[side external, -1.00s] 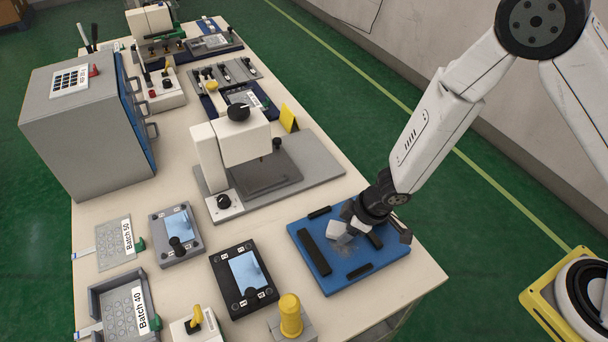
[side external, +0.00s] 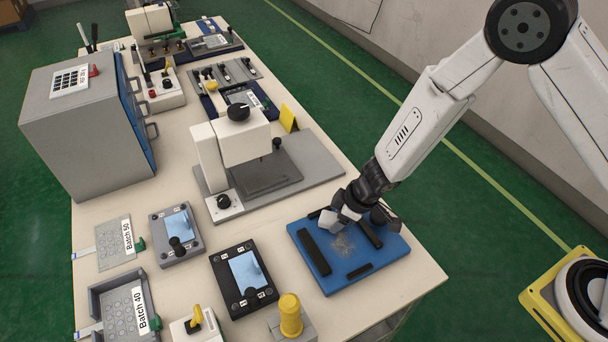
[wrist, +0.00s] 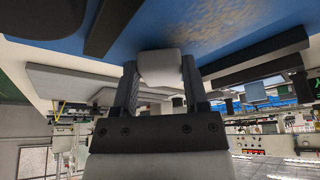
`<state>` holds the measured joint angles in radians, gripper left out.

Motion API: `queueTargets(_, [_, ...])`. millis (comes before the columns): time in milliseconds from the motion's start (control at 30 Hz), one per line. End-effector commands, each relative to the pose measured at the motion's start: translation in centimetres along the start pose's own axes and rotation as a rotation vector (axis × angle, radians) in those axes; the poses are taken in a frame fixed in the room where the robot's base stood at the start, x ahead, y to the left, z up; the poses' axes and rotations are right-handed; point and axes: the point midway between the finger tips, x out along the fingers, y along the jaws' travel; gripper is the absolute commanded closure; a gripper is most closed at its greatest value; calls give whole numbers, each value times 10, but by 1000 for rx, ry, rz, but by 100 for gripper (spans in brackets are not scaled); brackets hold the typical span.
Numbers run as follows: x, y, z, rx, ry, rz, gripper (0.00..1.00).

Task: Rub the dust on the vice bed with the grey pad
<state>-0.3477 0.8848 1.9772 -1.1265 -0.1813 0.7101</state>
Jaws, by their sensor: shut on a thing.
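The blue vice bed (side external: 330,282) lies at the table's near right corner, with black bars on it. A brownish speckled dust patch (side external: 343,243) shows on its middle between the bars; it also shows in the wrist view (wrist: 208,20). My gripper (side external: 338,216) is at the bed's far edge, beyond the dust. It is shut on the pale grey pad (wrist: 160,68), which sits between the fingertips in the wrist view. The pad also shows in the side view (side external: 327,221). It is close to the blue surface; I cannot tell whether it touches.
A long black bar (side external: 314,252) lies left of the dust, and a short one (side external: 360,271) lies nearer the front. A white press on a grey base (side external: 320,165) stands behind the bed. A black screen box (side external: 246,278) and a yellow knob (side external: 290,315) stand to the left.

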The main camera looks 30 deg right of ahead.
Motion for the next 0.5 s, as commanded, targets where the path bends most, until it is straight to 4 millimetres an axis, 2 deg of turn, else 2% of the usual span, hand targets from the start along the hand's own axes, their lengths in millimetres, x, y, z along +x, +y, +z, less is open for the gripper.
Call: queueTargets(500, [-3,0,-2,4,6,3,90])
